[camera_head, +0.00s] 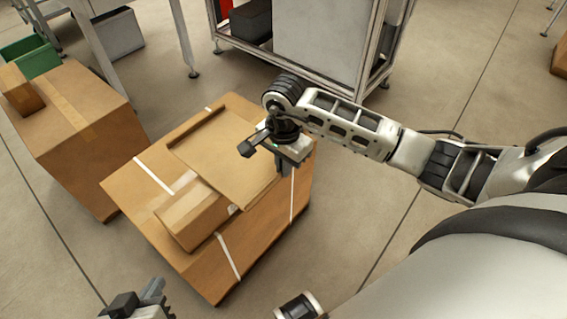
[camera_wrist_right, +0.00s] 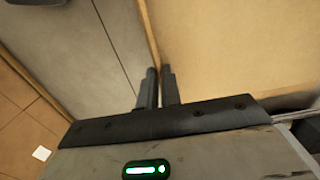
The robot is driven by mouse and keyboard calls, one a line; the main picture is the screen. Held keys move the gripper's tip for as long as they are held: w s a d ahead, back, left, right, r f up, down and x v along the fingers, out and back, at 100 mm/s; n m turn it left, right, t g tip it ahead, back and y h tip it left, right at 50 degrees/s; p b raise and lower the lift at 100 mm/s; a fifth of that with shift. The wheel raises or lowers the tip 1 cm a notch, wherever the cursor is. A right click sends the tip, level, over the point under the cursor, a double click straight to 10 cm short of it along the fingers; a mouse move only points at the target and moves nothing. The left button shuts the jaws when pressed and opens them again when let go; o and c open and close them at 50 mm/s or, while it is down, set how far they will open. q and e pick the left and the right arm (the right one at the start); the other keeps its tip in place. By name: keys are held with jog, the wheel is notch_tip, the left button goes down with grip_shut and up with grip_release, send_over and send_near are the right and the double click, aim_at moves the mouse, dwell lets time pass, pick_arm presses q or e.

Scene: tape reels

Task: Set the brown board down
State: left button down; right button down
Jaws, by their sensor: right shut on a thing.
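The brown board (camera_head: 222,150) is a flat tan panel above the top of a large strapped carton (camera_head: 255,235), in the middle of the head view. It looks almost level; I cannot tell whether it touches the carton. My right gripper (camera_head: 282,168) is shut on the board's right edge. In the right wrist view the two dark fingers (camera_wrist_right: 159,75) pinch the edge, with the board (camera_wrist_right: 230,45) filling the upper right. My left gripper (camera_head: 140,304) shows only partly at the bottom edge, away from the board, and its jaw opening is unclear.
A smaller taped box (camera_head: 195,213) lies on the strapped carton, just in front of the board. Another large carton (camera_head: 85,140) with a small box (camera_head: 20,90) on it stands at left. A metal-framed cabinet (camera_head: 320,40) stands behind. The floor at front left is clear.

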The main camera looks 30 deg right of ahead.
pick_arm(q)
jog(key=shift+s+f+b, duration=0.1)
jog(key=shift+f+b, duration=0.4)
jog(key=shift+f, duration=0.05)
pick_arm(e)
jog(key=shift+f, duration=0.6)
jog(key=c, duration=1.5)
grip_release()
